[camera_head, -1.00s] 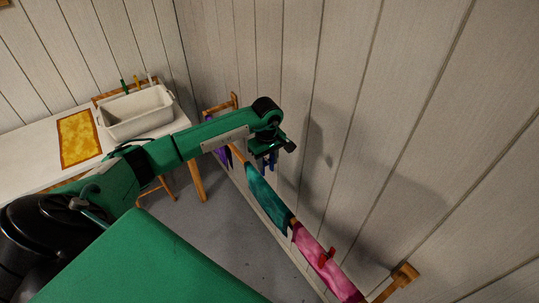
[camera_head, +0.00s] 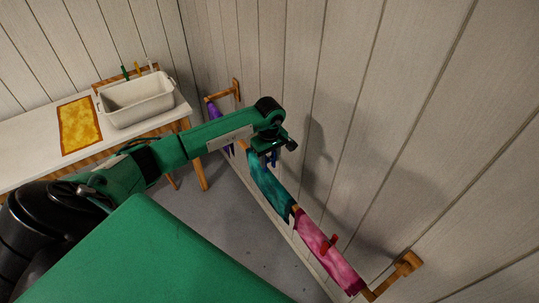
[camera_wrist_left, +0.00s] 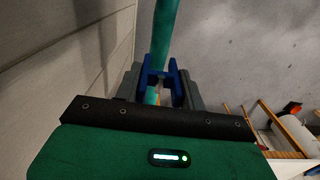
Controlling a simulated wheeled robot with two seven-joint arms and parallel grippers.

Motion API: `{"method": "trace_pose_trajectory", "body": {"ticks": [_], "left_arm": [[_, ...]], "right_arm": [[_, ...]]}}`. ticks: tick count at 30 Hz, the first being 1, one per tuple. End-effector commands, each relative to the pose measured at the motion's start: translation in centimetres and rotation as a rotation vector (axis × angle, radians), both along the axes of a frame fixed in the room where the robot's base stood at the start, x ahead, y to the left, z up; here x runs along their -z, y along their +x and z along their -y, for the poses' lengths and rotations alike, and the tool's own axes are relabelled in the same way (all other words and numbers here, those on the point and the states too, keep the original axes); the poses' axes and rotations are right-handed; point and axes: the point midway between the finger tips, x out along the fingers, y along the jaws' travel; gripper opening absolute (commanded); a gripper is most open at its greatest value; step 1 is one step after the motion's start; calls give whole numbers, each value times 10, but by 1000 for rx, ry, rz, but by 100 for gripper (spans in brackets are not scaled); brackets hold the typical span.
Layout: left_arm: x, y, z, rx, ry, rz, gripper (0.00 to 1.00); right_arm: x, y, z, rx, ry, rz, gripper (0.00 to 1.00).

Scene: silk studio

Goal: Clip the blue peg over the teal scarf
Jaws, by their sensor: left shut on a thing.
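The teal scarf (camera_head: 269,186) hangs over a wooden rail along the wall, and it runs up the middle of the left wrist view (camera_wrist_left: 165,35). My left gripper (camera_head: 272,154) is at the far part of the scarf. It is shut on the blue peg (camera_wrist_left: 160,77), which also shows just below the gripper in the head view (camera_head: 274,159). In the left wrist view the peg lies across the scarf's line, with teal above and below its crossbar. I cannot tell whether its legs straddle the scarf. My right gripper is not in view.
Wooden brackets (camera_head: 407,264) hold the rail to the wall. A table with a grey tub (camera_head: 139,105) and yellow cloth (camera_head: 80,127) stands left.

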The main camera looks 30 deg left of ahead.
Motion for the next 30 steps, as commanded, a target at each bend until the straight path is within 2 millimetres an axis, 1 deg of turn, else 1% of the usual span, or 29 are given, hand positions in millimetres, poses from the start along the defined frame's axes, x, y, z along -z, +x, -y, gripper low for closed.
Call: {"method": "trace_pose_trajectory", "body": {"ticks": [1,17,19,30], "left_arm": [[4,0,0,0,-1,0,19],[36,0,0,0,0,0,19],[41,0,-1,1,1,2,19],[62,0,0,0,1,1,19]], "right_arm": [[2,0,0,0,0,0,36],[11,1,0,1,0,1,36],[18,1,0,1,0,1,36],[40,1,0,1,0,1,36]]}}
